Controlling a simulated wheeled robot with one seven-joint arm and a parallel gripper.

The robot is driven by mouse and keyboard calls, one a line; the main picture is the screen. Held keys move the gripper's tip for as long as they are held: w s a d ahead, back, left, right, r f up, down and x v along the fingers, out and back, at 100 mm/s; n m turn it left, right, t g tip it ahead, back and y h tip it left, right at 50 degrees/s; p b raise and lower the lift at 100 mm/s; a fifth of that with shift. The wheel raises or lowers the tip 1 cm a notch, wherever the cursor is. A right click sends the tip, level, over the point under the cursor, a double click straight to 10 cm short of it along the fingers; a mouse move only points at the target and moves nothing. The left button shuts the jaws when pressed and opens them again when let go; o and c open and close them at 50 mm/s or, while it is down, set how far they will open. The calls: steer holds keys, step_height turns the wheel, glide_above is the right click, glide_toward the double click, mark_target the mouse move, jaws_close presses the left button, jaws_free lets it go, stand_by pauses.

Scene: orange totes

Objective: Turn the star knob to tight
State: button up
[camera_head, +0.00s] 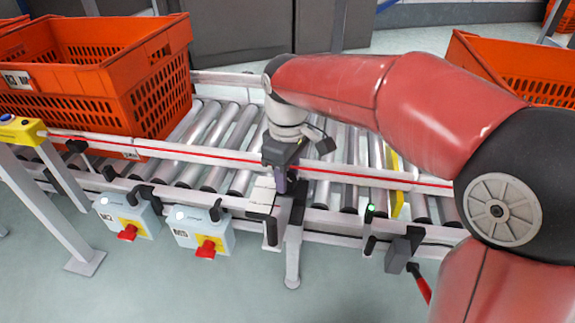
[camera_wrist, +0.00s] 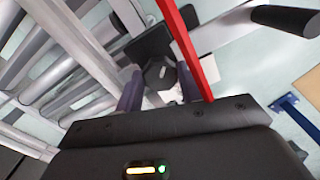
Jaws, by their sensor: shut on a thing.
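The star knob (camera_wrist: 160,73) is a small dark knob with a pale mark on its face, in the upper middle of the wrist view. My gripper (camera_wrist: 159,92) has its two purple fingers on either side of the knob and is shut on it. In the head view my gripper (camera_head: 282,182) reaches down to the conveyor's near rail at the middle, and the knob is hidden there by the hand. Whether the knob is tight or loose cannot be told.
An orange tote (camera_head: 110,85) stands on the roller conveyor (camera_head: 205,135) at left. Grey boxes with red switches (camera_head: 127,215) (camera_head: 200,231) hang below the rail. A yellow plate (camera_head: 396,185) and a green-lit sensor (camera_head: 370,210) are at right. A red strip (camera_wrist: 190,45) passes close beside the fingers.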

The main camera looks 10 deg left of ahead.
steer(key=m+p, duration=0.1)
steer(key=m, duration=0.2)
steer(key=shift+r+m, duration=0.1)
steer(key=shift+m, duration=0.2)
steer(key=m+p, duration=0.1)
steer(key=m, duration=0.2)
steer(key=shift+s+m, duration=0.1)
steer(key=shift+m, duration=0.2)
steer(key=m+p, duration=0.1)
steer(key=m, duration=0.2)
steer(key=shift+m, duration=0.3)
steer(key=shift+a+m+p, duration=0.1)
steer(key=shift+m+p, duration=0.4)
steer(key=shift+m, duration=1.6)
steer(key=o, duration=1)
